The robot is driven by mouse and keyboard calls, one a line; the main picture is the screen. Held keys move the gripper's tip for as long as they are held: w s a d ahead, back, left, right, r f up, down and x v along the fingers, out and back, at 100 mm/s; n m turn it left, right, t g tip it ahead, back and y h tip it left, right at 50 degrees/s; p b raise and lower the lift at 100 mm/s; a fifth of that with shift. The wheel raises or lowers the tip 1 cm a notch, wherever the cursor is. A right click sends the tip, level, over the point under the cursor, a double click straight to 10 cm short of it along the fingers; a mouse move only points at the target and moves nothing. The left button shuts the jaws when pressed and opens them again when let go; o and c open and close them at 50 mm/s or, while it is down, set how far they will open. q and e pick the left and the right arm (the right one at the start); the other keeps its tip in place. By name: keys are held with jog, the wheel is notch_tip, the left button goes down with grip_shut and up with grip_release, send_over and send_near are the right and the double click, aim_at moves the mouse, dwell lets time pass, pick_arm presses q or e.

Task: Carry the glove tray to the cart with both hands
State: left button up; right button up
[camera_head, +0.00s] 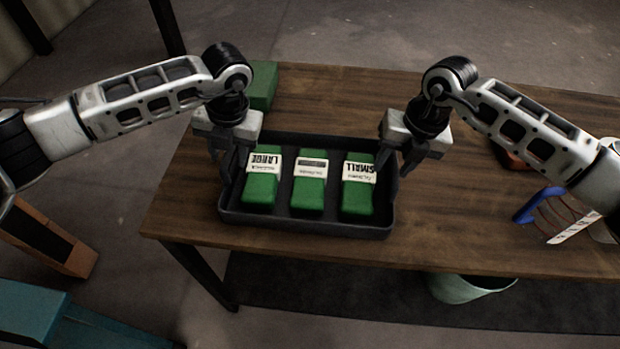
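The glove tray (300,226) is a dark, shallow, rectangular tray on the wooden table. It holds three green boxes side by side: one labelled LARGE (260,188), a middle one (308,192) and one labelled SMALL (357,196). My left gripper (226,172) points down at the tray's left side. My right gripper (402,168) points down at its right side. The fingers of both are dark against the dark tray walls, so I cannot tell whether they are closed on the rims. The tray looks level and seems to rest on the tabletop. No cart can be made out for certain.
A green block (264,84) stands behind the tray at the table's back left. A blue-handled item (527,206) with red lines lies at the right. A pale green bin (465,288) is under the table. A teal object (35,312) and an orange-brown one (45,240) stand at lower left.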

pick_arm(q)
jog(key=shift+f, duration=0.3)
pick_arm(e)
jog(key=shift+f, duration=0.25)
pick_arm(q)
grip_shut()
pick_arm(e)
grip_shut()
pick_arm(q)
jog(key=shift+r, duration=0.2)
pick_arm(e)
jog(key=shift+r, duration=0.15)
